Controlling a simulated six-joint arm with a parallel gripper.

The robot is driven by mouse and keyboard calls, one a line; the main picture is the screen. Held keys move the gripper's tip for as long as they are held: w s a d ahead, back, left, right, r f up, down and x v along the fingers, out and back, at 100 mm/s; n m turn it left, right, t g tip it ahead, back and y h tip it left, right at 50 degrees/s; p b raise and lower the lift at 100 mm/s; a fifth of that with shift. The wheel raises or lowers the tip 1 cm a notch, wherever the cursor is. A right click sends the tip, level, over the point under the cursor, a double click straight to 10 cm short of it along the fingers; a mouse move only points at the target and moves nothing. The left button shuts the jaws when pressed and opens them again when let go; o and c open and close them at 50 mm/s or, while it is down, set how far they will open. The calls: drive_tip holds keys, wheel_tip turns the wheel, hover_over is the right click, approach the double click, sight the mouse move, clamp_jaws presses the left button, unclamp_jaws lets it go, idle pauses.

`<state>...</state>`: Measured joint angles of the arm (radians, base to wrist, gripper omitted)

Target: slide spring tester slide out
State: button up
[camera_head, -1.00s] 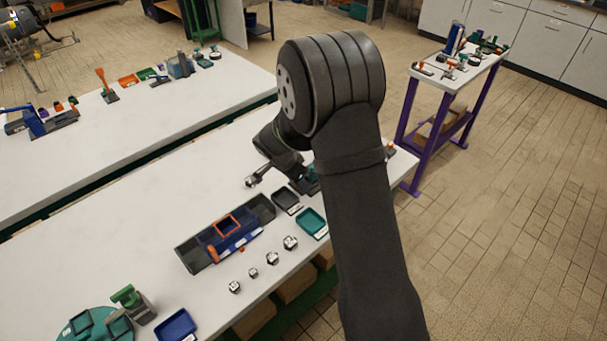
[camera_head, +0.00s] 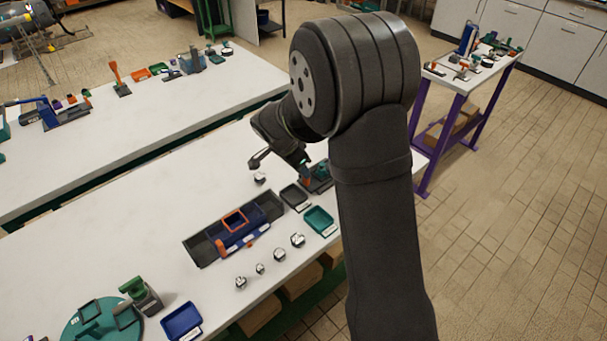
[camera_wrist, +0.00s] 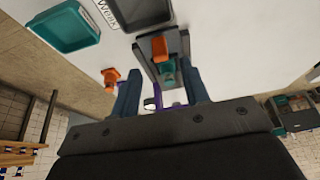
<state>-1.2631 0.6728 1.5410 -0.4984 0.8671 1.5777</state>
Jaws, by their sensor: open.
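The spring tester appears to be the dark grey fixture (camera_wrist: 150,62) with an orange block (camera_wrist: 160,47) and a teal part (camera_wrist: 167,70). It lies ahead of my gripper (camera_wrist: 160,78) in the wrist view. My gripper is open, its two dark blue fingers spread on either side of the teal part as seen; I cannot tell whether they touch anything. In the head view the tester (camera_head: 318,180) sits near the table's right end, partly hidden by my arm, and the fingertips cannot be made out. Which part is the slide is not clear.
A dark tray (camera_head: 294,196) and a teal tray (camera_head: 319,221) stand beside the tester. An orange piece (camera_wrist: 110,77) is left of my fingers. A long dark bin with blue and orange parts (camera_head: 205,249) and several small metal pieces lie further left.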

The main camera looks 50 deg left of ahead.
drive_tip(key=v, duration=1.1)
drive_tip(key=shift+s+f, duration=0.1)
drive_tip(key=x, duration=1.7)
drive_tip(key=shift+w+f, duration=0.1)
drive_tip(key=shift+w, duration=0.25)
